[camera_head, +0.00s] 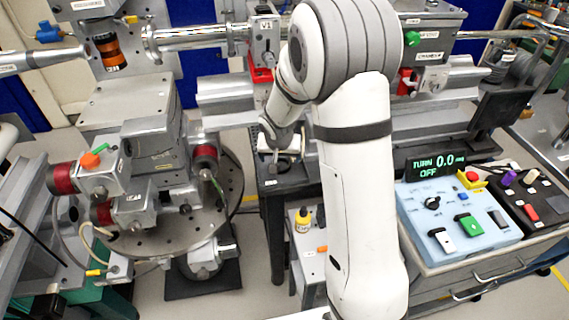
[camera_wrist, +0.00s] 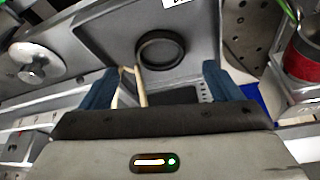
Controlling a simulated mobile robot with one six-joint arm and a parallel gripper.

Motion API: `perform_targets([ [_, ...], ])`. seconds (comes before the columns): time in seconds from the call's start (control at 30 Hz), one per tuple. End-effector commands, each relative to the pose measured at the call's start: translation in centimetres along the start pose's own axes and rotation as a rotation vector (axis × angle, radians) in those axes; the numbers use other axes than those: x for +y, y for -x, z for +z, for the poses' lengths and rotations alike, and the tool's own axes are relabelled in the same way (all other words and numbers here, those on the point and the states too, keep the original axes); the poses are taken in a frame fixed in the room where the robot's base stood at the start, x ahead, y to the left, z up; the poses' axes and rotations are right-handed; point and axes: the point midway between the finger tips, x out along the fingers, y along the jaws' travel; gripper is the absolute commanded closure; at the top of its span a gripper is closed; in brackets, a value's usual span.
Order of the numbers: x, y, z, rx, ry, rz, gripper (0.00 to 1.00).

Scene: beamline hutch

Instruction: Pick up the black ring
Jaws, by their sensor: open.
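The black ring (camera_wrist: 138,50) lies flat on a dark grey surface (camera_wrist: 105,30) at the upper middle of the wrist view. My gripper (camera_wrist: 158,80) is open, with one blue finger on each side of the picture. The ring shows beyond the fingertips and between their lines, apart from both. Nothing is held. In the head view my gripper (camera_head: 283,150) is small and partly hidden at a black-topped stand (camera_head: 275,180); the ring cannot be made out there.
A thin tan stick-like piece (camera_wrist: 140,88) shows near the left finger. A perforated round plate (camera_wrist: 245,35) and a red cylinder (camera_wrist: 307,45) are at the right. In the head view, a yellow bottle (camera_head: 303,220) stands on a lower shelf and a control box (camera_head: 460,222) is at right.

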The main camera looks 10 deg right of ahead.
Motion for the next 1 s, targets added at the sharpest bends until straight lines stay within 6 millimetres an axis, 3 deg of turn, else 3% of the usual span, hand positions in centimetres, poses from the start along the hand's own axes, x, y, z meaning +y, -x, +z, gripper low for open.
perform_targets([
  [0.23, -0.3, -3.4, 0.2, -0.002, 0.011, -0.003, 0.15],
  [0.53, -0.5, -3.8, 0.2, -0.001, 0.012, -0.005, 0.15],
  [1.0, -0.5, -3.8, 0.2, -0.001, 0.013, -0.005, 0.53],
])
